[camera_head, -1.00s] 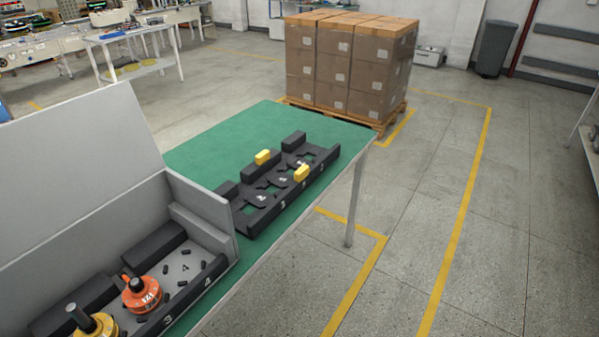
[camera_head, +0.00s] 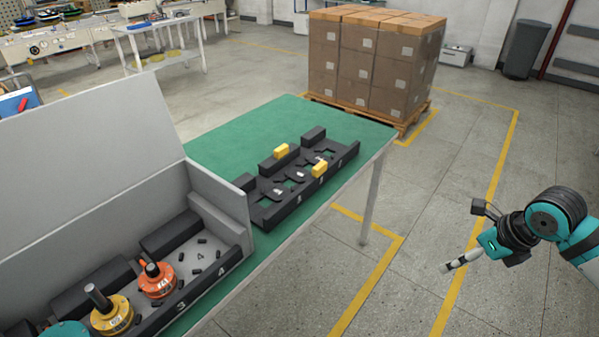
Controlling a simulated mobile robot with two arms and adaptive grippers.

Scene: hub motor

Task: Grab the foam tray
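The black foam tray (camera_head: 290,203) lies on the green table top, right of the grey box. It has raised end blocks, numbered cut-outs and two yellow blocks, one on its far side (camera_head: 281,151) and one on its near side (camera_head: 319,169). No hub motor shows in it. My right gripper (camera_head: 450,268) is at the right of the head view, out over the floor and well apart from the tray. Its fingers look small and edge-on, so its opening is unclear. My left gripper is not in view.
A grey open-lidded box (camera_head: 222,192) stands on the green table (camera_head: 232,140). It holds an orange motor (camera_head: 157,282), a yellow motor (camera_head: 112,316) and a partly cut-off teal one (camera_head: 62,331). A pallet of cartons (camera_head: 370,60) stands behind the table. The floor to the right is open.

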